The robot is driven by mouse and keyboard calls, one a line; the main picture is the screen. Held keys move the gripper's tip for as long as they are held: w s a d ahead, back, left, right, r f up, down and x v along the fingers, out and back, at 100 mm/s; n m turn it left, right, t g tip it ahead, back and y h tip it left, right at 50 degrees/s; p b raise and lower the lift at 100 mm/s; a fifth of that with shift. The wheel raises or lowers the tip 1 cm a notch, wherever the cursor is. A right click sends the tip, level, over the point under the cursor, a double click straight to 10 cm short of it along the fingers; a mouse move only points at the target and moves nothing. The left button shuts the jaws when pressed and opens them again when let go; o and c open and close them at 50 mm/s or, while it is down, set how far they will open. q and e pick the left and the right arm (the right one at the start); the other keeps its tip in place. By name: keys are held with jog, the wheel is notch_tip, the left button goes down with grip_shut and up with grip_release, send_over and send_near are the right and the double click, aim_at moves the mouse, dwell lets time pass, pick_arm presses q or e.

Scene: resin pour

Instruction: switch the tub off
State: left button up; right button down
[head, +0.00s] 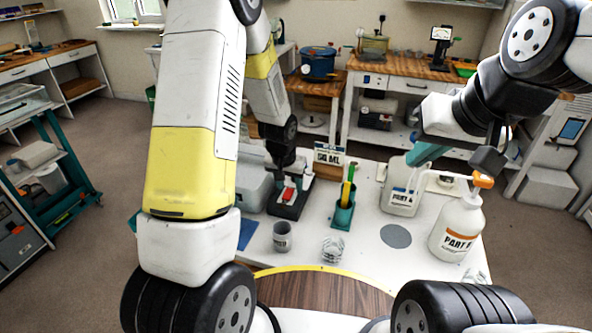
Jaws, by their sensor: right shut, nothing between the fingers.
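A grey box-like tub (252,188) stands at the left of the white table, partly hidden behind my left arm. Beside its right side is a black unit (290,207) with a red rocker-like part (285,195) on top; I cannot tell whether that belongs to the tub. My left gripper (284,168) points down just above the black unit, close to the red part; its fingers are too dark and small to read, and contact is unclear. My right gripper (488,163) is shut and empty, by the orange pump head of the PART B bottle (458,232).
A PART A jug (399,197), a green holder with sticks (343,214), a "50 ML" sign (328,156), a grey cup (282,238) and a clear cup (332,250) stand on the table (365,260). A grey disc (395,236) lies flat near the jug.

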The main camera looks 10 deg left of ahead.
pick_arm(q)
jog(key=v, duration=0.7)
jog(key=shift+r, duration=0.35)
jog(key=shift+s, duration=0.1)
notch_tip(320, 180, up, 14)
jog(key=n+t, duration=0.1)
send_over(287, 196)
jog(key=s+a, duration=0.2)
jog(key=s, duration=0.6)
jog(key=s+r+t+h, duration=0.1)
jog(key=s+r, duration=0.7)
jog(key=s, duration=0.5)
jog(key=shift+s+a+n+t+h, duration=0.15)
jog(key=shift+s+n+t+h, duration=0.15)
jog(key=shift+s+t, duration=0.1)
